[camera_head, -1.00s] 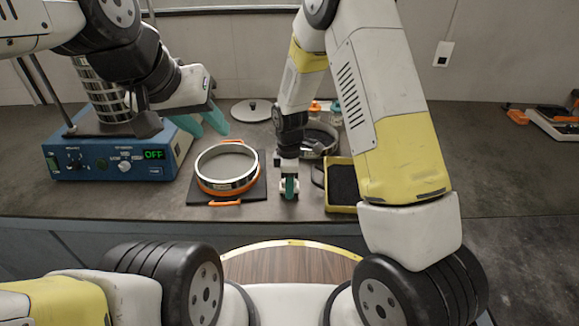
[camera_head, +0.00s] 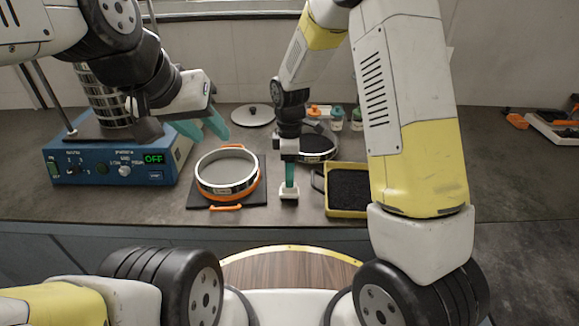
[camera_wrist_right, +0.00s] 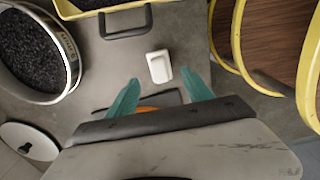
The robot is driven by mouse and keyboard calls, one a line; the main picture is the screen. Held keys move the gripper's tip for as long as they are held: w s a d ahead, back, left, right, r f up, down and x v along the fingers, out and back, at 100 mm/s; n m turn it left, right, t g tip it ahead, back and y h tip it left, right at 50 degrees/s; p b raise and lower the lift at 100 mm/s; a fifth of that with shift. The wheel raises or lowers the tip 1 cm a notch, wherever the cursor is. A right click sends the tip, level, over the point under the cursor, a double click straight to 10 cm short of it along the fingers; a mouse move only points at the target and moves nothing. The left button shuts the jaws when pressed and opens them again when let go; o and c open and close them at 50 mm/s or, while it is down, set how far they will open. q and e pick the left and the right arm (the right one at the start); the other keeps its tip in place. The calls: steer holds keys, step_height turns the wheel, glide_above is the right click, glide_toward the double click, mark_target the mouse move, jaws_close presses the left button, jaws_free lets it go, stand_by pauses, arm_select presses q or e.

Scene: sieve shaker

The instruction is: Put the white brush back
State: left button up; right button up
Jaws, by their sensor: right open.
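A small white block-like piece (camera_wrist_right: 159,66) lies on the bench just beyond my right fingertips in the right wrist view. It also shows under my right gripper in the head view (camera_head: 289,202). No bristles can be made out, so I cannot tell if it is the white brush. My right gripper (camera_wrist_right: 160,79) is open, its teal fingers apart with nothing between them. In the head view my right gripper (camera_head: 289,186) points down between the orange-ringed sieve (camera_head: 228,172) and the yellow tray (camera_head: 347,213). My left gripper (camera_head: 203,127) is open and empty above the blue shaker's right side.
The blue shaker (camera_head: 103,163) reads OFF at the left. The yellow tray and a second sieve (camera_head: 318,146) hold dark grains. A round lid (camera_head: 252,116) and small jars (camera_head: 336,116) stand behind. A pale tray (camera_head: 553,128) lies far right. The front right bench is clear.

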step_height(320, 180, up, 4)
steer(key=shift+f, duration=0.15)
steer(key=s+d+r+m+t+y, duration=0.1)
steer(key=s+d+r+m, duration=0.3)
steer(key=r, duration=0.2)
steer(key=s+d+r+m+t, duration=0.2)
steer(key=s+d+r+m, duration=0.15)
steer(key=r, duration=0.35)
steer(key=s+d+r+m+t+y, duration=0.1)
steer(key=s+d+r+m, duration=0.3)
steer(key=r, duration=0.2)
steer(key=s+d+r+m+t, duration=0.2)
steer(key=s+r+m, duration=0.1)
steer(key=s+m, duration=0.3)
steer(key=shift+s+d, duration=0.35)
steer(key=shift+s, duration=0.7)
